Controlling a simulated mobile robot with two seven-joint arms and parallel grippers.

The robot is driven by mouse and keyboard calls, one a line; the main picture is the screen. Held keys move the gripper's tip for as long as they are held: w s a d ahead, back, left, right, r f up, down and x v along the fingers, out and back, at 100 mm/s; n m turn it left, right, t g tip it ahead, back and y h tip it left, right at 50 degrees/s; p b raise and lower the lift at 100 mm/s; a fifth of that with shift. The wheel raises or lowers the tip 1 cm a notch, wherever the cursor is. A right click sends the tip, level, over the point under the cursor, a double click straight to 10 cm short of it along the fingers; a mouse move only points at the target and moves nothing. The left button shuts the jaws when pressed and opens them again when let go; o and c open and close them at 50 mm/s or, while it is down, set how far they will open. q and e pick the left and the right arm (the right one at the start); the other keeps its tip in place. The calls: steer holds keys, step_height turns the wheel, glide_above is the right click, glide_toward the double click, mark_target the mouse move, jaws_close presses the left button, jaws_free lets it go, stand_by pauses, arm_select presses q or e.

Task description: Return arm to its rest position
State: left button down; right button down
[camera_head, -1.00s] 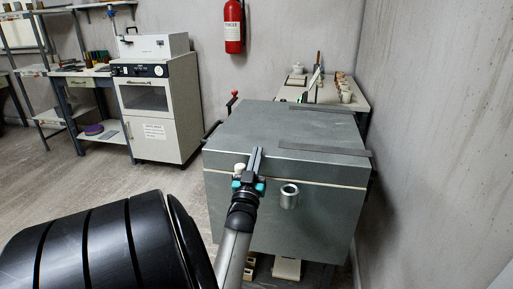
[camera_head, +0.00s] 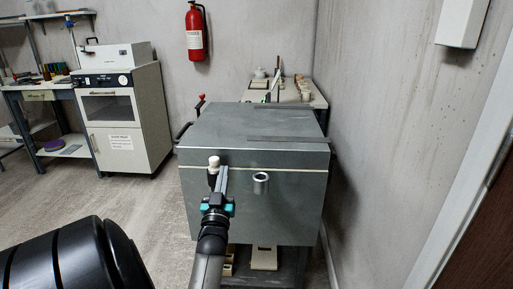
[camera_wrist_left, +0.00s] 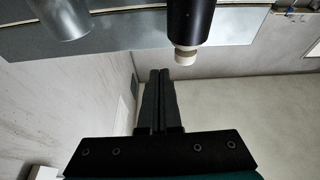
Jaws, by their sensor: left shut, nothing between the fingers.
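My left gripper (camera_head: 223,170) is in front of the grey kiln-like box (camera_head: 255,213). Its two fingers are together with nothing between them; the closed fingers also show in the left wrist view (camera_wrist_left: 160,76). A dark knob with a pale tip (camera_head: 214,163) is just left of the fingers in the head view, and this knob (camera_wrist_left: 190,25) shows just beyond the fingertips in the wrist view. I cannot tell whether they touch. A short metal tube (camera_head: 261,183) sticks out of the box front, to the right of the fingers. My right gripper is out of view.
The box lid (camera_head: 250,131) is down. A white cabinet oven (camera_head: 124,118) stands at the back left, with open floor (camera_head: 160,205) before it. A wall (camera_head: 390,130) runs close on the right. A bench with cups (camera_head: 311,93) stands behind the box.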

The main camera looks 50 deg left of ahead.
arm_select(q)
steer(key=shift+w, duration=0.1)
